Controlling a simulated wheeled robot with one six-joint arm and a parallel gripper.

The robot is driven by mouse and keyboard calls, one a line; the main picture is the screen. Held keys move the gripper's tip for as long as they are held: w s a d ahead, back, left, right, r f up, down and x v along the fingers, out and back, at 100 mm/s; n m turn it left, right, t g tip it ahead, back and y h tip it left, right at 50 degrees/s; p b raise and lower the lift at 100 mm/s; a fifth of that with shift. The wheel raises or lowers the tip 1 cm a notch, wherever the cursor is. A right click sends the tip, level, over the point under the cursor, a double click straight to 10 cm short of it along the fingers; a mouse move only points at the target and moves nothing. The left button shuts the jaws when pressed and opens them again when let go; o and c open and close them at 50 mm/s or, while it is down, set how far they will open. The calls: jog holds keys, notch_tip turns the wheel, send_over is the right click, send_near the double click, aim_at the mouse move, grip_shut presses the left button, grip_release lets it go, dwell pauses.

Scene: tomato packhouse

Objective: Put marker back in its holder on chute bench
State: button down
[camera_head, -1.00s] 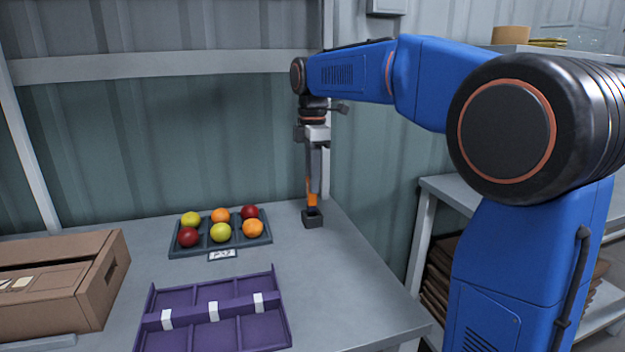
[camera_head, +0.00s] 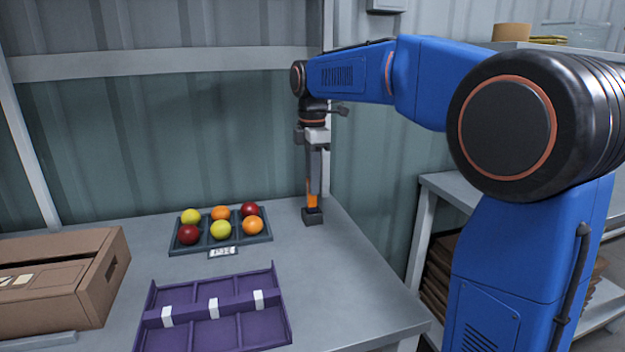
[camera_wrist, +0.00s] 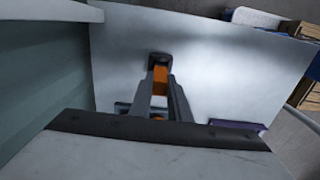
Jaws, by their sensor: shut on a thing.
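The orange marker (camera_head: 312,201) stands upright between the fingers of my gripper (camera_head: 314,192), which is shut on it. The small dark square holder (camera_head: 313,217) is on the bench near its back right corner. The marker's lower end meets the top of the holder and appears to be inside it; how deep cannot be told. In the wrist view, the marker (camera_wrist: 160,80) runs between both fingers to the holder (camera_wrist: 159,59), in line with it.
A dark tray (camera_head: 262,240) of red, yellow and orange tomatoes sits left of the holder. A purple divided tray (camera_head: 280,300) lies nearer the front, and a cardboard box (camera_head: 100,295) stands at left. The bench (camera_head: 350,270) right of the trays is clear. The corrugated wall is close behind.

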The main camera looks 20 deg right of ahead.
jog(key=shift+f, duration=1.15)
jog(key=c, duration=1.6)
grip_release()
jog(key=c, duration=0.3)
jog(key=shift+r, duration=3.5)
